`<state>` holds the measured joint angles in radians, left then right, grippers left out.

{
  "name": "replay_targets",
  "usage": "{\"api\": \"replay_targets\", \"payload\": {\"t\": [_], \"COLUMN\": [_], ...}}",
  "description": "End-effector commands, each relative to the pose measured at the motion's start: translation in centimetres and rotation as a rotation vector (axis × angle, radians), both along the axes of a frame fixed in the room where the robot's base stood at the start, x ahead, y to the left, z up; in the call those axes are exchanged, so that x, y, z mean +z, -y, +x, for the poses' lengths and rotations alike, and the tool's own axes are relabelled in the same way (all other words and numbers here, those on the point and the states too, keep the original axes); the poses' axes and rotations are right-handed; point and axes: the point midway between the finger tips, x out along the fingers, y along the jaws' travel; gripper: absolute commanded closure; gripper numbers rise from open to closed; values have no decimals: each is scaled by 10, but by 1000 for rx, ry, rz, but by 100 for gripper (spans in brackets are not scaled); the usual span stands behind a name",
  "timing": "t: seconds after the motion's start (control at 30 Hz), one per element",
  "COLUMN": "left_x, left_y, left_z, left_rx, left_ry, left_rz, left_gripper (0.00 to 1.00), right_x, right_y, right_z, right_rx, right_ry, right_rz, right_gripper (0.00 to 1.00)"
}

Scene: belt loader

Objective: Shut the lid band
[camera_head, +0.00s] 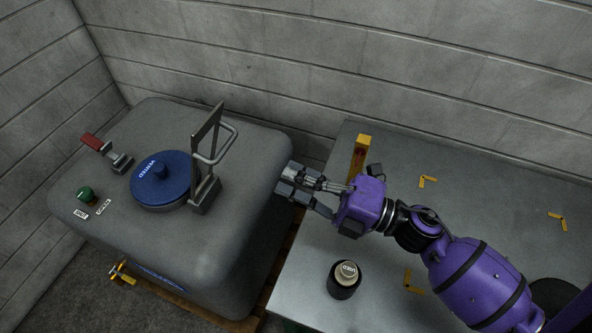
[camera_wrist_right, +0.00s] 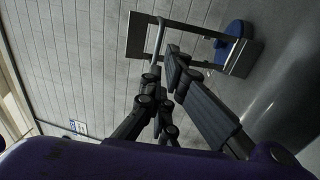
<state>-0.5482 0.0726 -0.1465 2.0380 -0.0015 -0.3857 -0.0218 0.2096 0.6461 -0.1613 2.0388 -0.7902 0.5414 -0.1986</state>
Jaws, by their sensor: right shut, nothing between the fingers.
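The lid band (camera_head: 207,125) is a dark flat bar with a metal loop handle. It stands raised from its hinge block at the right of the blue round lid (camera_head: 147,190), on the grey rounded housing (camera_head: 225,240). A clamp with a red handle (camera_head: 97,143) stands on the lid's far left side. My right gripper (camera_head: 285,181) is right of the band, apart from it, shut and empty. In the right wrist view, my gripper's fingers (camera_wrist_right: 177,74) are close together below the band (camera_wrist_right: 138,36), with the blue lid (camera_wrist_right: 238,30) beyond. My left gripper is out of view.
A grey table (camera_head: 385,255) lies under my right arm, right of the housing. It carries a dark jar (camera_head: 344,287) with a pale cap, a yellow post (camera_head: 359,155) and yellow corner marks. A green knob (camera_head: 84,193) sits on the housing. A block wall (camera_head: 330,55) closes the back.

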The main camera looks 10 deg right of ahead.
Motion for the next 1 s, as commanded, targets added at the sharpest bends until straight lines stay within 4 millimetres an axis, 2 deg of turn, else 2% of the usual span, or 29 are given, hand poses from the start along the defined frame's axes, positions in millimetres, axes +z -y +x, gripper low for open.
{"api": "replay_targets", "payload": {"t": [0.03,0.3,0.5,0.7,1.0], "left_x": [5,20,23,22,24], "left_y": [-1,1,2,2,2], "left_z": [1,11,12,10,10], "left_rx": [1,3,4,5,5], "left_ry": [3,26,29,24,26], "left_rz": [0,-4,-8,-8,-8], "left_gripper": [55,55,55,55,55], "right_x": [7,16,18,17,17], "right_y": [-10,-57,-80,-88,-88], "right_z": [7,39,54,59,59], "right_rx": [2,1,-1,-2,-2], "right_ry": [7,5,2,-2,-2], "right_rz": [4,3,3,1,1], "right_gripper": [100,100,100,100,100]}}
